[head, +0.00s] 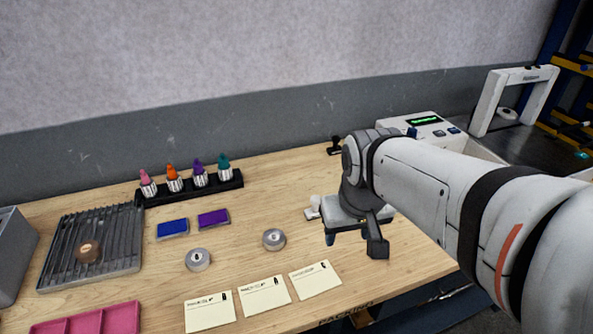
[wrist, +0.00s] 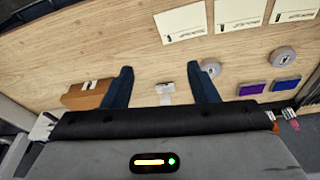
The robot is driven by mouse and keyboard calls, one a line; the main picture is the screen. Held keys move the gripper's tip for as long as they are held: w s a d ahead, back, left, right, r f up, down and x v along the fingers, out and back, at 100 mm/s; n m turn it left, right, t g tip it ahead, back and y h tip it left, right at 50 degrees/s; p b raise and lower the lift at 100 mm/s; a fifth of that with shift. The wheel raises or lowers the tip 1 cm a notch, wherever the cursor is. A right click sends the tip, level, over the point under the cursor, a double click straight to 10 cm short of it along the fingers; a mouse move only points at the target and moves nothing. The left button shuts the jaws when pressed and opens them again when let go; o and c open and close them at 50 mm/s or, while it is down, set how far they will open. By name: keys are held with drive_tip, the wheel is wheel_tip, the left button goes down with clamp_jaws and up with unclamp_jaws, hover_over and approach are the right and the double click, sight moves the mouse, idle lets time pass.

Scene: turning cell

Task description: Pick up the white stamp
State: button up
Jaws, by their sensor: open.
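The white stamp (head: 314,206) stands on the wooden table just left of my gripper (head: 348,234) in the head view, partly hidden by it. In the wrist view the small white stamp (wrist: 166,90) shows between the two dark blue fingers of my gripper (wrist: 160,68), which are spread apart. The gripper is open and empty above the table. Nothing shows the fingers touching the stamp.
A cardboard box (wrist: 86,95) lies beside the fingers in the wrist view.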

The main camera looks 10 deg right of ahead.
drive_tip(key=w+f+n+g+b, duration=0.1)
drive_tip(key=w+n, duration=0.1)
drive_tip(key=w, duration=1)
drive_tip(key=n+h+b, duration=0.1)
drive_tip(key=n+h, duration=0.1)
hover_over(315, 197)
drive_tip(key=shift+g, duration=0.4)
drive_tip(key=f, duration=0.7)
drive_tip(key=shift+s+a+f, duration=0.2)
drive_tip(key=shift+s+a, duration=0.05)
drive_tip(key=shift+a, duration=0.15)
drive_tip(key=shift+w+f, duration=0.15)
drive_tip(key=shift+f, duration=0.1)
drive_tip(key=p+x, duration=0.1)
drive_tip(key=x, duration=0.6)
drive_tip(key=shift+a+f, duration=0.15)
drive_tip(key=shift+f, duration=0.15)
drive_tip(key=shift+s, duration=0.2)
drive_tip(key=shift+c, duration=0.5)
drive_tip(key=c, duration=1)
